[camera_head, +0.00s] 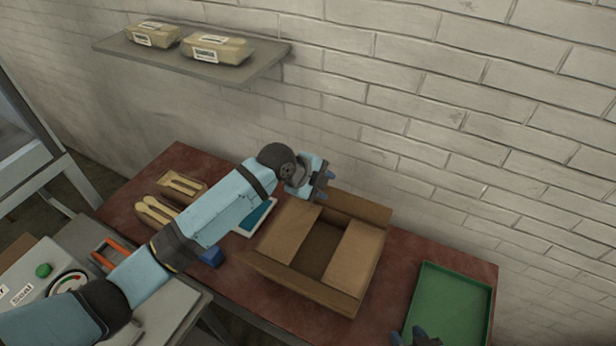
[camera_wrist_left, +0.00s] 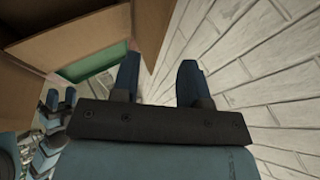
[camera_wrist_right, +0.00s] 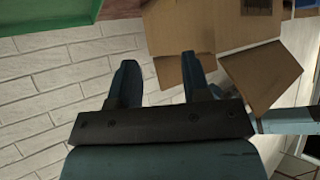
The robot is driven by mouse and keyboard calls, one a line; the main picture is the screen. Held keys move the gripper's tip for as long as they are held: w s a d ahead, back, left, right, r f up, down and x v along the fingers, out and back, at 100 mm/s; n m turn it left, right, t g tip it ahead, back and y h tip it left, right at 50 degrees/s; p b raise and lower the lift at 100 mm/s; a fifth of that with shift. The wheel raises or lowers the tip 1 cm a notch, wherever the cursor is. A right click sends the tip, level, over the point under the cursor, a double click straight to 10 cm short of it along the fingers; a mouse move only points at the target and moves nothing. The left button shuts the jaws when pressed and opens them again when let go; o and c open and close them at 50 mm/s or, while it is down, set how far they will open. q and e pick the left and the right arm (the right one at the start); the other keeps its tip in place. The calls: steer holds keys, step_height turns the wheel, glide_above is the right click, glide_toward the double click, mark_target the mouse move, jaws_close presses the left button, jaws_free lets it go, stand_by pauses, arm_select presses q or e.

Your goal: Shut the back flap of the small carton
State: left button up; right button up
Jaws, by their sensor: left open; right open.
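The small open carton (camera_head: 352,262) stands on the red-brown table, its left and right flaps apparently lying inward and a dark gap between them. Its back flap (camera_head: 358,208) stands up along the wall side; the front flap (camera_head: 300,284) slopes outward. My left gripper (camera_head: 326,184) is open and empty at the carton's back left corner, beside the back flap; whether it touches is unclear. Carton cardboard (camera_wrist_left: 60,35) also fills the upper left of the left wrist view. My right gripper (camera_head: 420,338) is open, low at the picture's bottom edge; its wrist view shows the carton (camera_wrist_right: 185,35) beyond the fingers.
A green tray (camera_head: 450,305) lies right of the carton. A brick wall rises close behind. A shelf (camera_head: 200,60) holds two packages.

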arm_select(q)
steer(key=v, duration=0.7)
steer(key=shift+r+b, duration=0.15)
steer(key=shift+b, duration=0.15)
